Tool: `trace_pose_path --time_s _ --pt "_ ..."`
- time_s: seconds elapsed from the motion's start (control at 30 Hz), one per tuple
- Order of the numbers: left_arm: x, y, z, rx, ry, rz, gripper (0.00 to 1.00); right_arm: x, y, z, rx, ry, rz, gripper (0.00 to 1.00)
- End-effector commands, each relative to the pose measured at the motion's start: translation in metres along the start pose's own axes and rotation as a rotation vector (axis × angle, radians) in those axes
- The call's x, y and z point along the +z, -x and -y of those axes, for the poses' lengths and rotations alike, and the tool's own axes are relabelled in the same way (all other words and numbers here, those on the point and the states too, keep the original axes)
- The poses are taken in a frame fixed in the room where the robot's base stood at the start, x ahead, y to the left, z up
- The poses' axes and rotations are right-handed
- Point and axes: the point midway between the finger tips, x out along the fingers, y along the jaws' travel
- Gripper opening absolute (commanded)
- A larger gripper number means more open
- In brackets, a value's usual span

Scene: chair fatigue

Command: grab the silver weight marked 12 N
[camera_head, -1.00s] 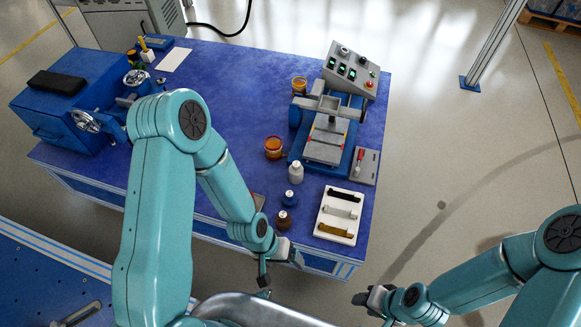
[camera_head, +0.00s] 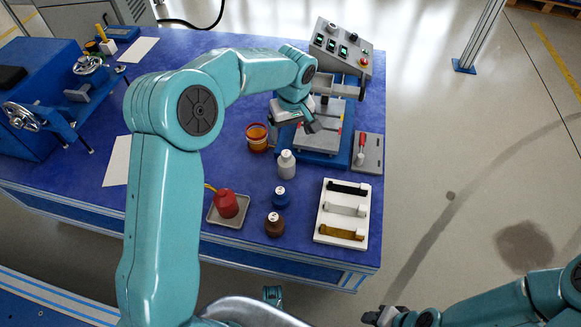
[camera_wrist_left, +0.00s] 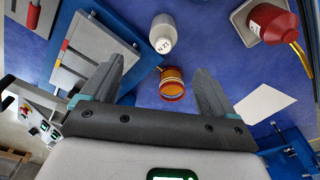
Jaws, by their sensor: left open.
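The silver weight (camera_head: 286,163), a pale bottle-like piece with a narrow neck, stands upright on the blue table. It also shows in the left wrist view (camera_wrist_left: 163,36), where its label reads 12 N. My left gripper (camera_head: 305,124) is open and empty, above the table near the grey plate of the test machine, behind the weight. In the left wrist view its spread fingers (camera_wrist_left: 158,78) have the weight beyond their tips, apart from them. My right gripper (camera_head: 378,316) is at the bottom edge, off the table; its jaws are too small to read.
An orange jar (camera_head: 257,138) stands left of the silver weight. A white specimen tray (camera_head: 326,231) lies right. The machine's control box (camera_head: 340,47) stands behind.

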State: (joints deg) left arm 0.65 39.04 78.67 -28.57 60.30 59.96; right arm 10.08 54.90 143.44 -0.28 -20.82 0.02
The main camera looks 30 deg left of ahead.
Motion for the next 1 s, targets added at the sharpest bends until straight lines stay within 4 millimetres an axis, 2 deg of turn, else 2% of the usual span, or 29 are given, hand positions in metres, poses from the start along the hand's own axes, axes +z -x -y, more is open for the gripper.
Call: trace_pose_path --time_s 0.13,0.4,0.5,0.77,1.0 --pt "-0.001 -0.013 0.005 -0.010 0.020 -0.007 0.88 0.000 -0.008 -0.003 0.000 0.000 0.001 0.43" --pt "0.002 -0.077 0.010 -0.009 0.016 -0.006 0.88 0.000 -0.024 -0.009 0.000 0.000 0.001 0.43" --pt "0.002 -0.094 0.010 -0.008 0.015 -0.007 0.88 0.000 -0.027 -0.010 0.000 0.000 0.001 0.43" --pt "0.000 -0.112 0.009 -0.006 0.014 -0.008 0.88 0.000 -0.031 -0.011 0.000 0.000 0.001 0.43" --pt "0.000 -0.149 0.010 -0.007 0.014 -0.006 0.88 0.000 -0.045 -0.017 0.000 0.000 0.001 0.43"
